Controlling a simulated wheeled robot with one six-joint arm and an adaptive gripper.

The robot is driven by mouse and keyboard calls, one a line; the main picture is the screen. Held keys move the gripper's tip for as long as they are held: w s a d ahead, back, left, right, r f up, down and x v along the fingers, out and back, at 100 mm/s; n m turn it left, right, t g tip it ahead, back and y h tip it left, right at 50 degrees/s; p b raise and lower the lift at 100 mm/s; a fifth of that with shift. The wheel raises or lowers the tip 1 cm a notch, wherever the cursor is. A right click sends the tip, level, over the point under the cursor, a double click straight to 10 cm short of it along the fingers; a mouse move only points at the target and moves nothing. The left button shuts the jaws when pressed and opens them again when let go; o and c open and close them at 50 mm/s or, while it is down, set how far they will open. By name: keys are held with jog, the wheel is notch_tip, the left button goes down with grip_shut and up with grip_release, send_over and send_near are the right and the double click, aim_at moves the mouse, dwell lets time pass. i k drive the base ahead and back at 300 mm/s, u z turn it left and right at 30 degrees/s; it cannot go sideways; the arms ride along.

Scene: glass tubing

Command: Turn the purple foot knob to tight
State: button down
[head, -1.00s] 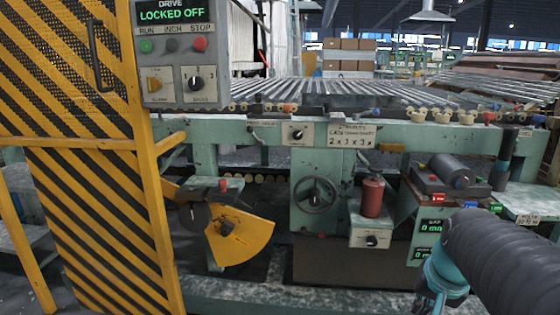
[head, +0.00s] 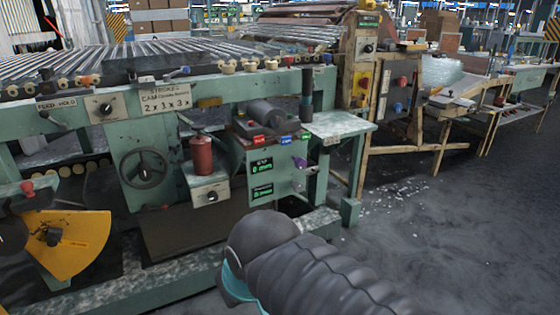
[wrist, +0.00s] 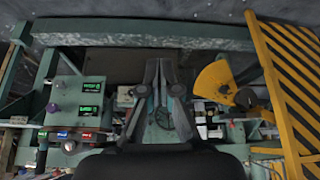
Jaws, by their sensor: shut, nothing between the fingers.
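The purple foot knob (head: 299,162) sticks out at the right side of the green panel with two lit displays, under a small table top. It also shows in the wrist view (wrist: 53,108), at the left. My gripper (wrist: 161,68) is in the middle of the wrist view, shut and empty, well apart from the knob. In the head view my arm covers the bottom middle and my fingers are hidden. The knob's pointer or marks are too small to read.
A red cylinder (head: 202,155) on a small box and a handwheel (head: 143,167) are left of the panel. A green table leg (head: 350,208) stands right of the knob. A yellow fan-shaped plate (head: 65,245) is at lower left. Open floor (head: 440,230) lies right.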

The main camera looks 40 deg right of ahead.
aim_at(300, 163)
jog(key=k, duration=1.25)
jog(key=u, duration=0.75)
jog(key=i, duration=1.1)
jog(key=z, duration=0.7)
jog(key=i, duration=0.45)
jog(key=z, duration=0.45)
